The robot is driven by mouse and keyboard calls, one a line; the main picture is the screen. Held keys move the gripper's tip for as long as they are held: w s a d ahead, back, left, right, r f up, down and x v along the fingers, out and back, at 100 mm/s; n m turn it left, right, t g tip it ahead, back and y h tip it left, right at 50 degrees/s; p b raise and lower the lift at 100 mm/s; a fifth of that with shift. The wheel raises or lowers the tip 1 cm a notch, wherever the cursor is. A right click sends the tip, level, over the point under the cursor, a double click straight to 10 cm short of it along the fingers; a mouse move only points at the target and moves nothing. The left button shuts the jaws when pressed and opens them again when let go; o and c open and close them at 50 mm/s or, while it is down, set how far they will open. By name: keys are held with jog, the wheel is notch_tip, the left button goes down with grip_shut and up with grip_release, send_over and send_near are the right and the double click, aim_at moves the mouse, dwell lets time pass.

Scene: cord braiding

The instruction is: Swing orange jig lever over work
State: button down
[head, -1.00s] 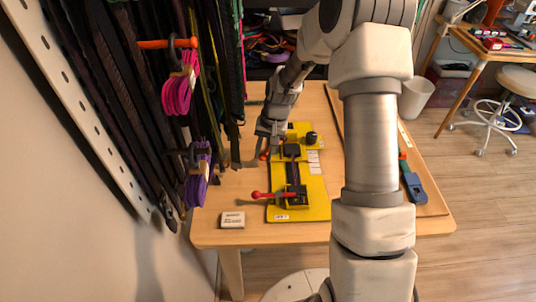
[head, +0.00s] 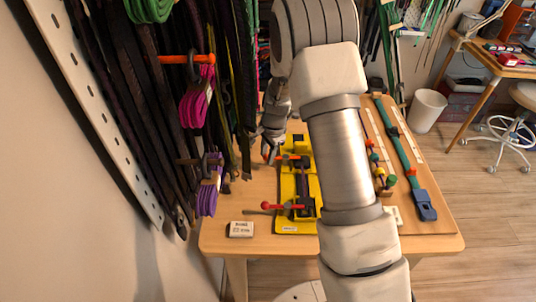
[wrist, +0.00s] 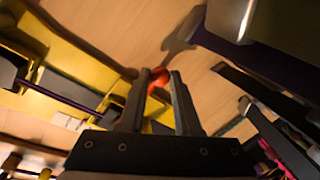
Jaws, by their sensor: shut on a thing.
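The yellow jig board (head: 287,190) lies on the wooden table, with black blocks and a dark strip along it. The orange lever (head: 291,157) crosses the far part of the jig, its left end by my gripper (head: 269,152). In the wrist view, my gripper (wrist: 158,85) is shut on the rounded orange end of the lever (wrist: 158,76). A second lever (head: 282,206), red-orange with a ball end, sticks out left from the near block. My arm hides the jig's right side in the head view.
A small labelled box (head: 241,229) sits at the table's front left. Dark straps (head: 135,110) and purple cord bundles (head: 207,196) hang at the left, close to my gripper. A board with a green-and-blue strap (head: 425,205) lies at the right.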

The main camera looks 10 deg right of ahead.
jog(key=shift+w+d+r+m, duration=0.1)
jog(key=shift+w+m, duration=0.2)
jog(key=shift+w, duration=0.05)
dwell(0.3)
jog(key=c, duration=0.6)
grip_release()
jog(key=shift+c, duration=0.2)
jog(key=shift+s, duration=0.1)
jog(key=s+d+r+p, duration=0.1)
jog(key=s+r+p, duration=0.1)
jog(key=r, duration=1.5)
jog(key=shift+s+p, duration=0.3)
jog(key=shift+s, duration=0.25)
jog(key=shift+d, duration=0.1)
